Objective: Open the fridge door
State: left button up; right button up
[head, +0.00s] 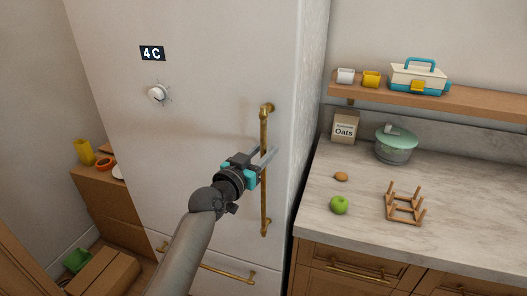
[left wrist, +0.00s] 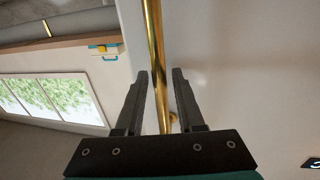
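The tall white fridge (head: 205,70) fills the middle of the head view, with its door closed. A "4C" display (head: 152,53) and a round dial (head: 158,94) are on its front. A vertical brass handle (head: 264,206) runs along the door's right side. My left gripper (head: 266,157) is at the handle's middle, fingers apart. In the left wrist view the brass bar (left wrist: 154,45) passes between the two open fingers, with a gap visible on each side. How deep the bar sits between them is hard to tell. My right gripper is not in view.
A horizontal brass handle (head: 222,271) is on the lower drawer. The counter (head: 460,190) at right holds an oats box (head: 344,127), lidded bowl (head: 395,145), green apple (head: 339,205) and wooden rack (head: 404,207). Cardboard boxes (head: 105,272) lie on the floor at left.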

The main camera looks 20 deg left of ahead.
pick_arm(q)
grip_shut()
dwell(1.1)
